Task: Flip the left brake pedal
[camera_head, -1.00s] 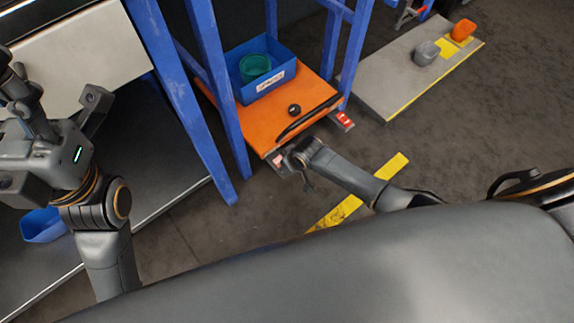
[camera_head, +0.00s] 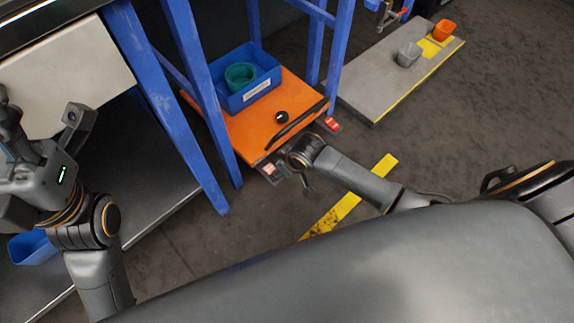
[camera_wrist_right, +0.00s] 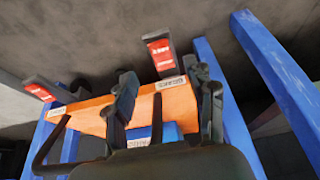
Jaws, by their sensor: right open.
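An orange cart (camera_head: 248,130) with a black handle bar (camera_head: 297,124) stands between blue posts. Its left brake pedal (camera_head: 269,170), red on a grey lever, sticks out at the near left corner; the right brake pedal (camera_head: 332,124) is at the near right corner. My right gripper (camera_head: 297,177) is just right of the left pedal, partly hidden by its wrist. In the right wrist view the open, empty fingers (camera_wrist_right: 165,98) point toward one red pedal (camera_wrist_right: 160,53), apart from it; the other pedal (camera_wrist_right: 40,92) is farther left. My left gripper (camera_head: 42,122) is open and empty at far left.
A blue post (camera_head: 205,110) stands close on the left. A grey platform (camera_head: 375,95) lies back right.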

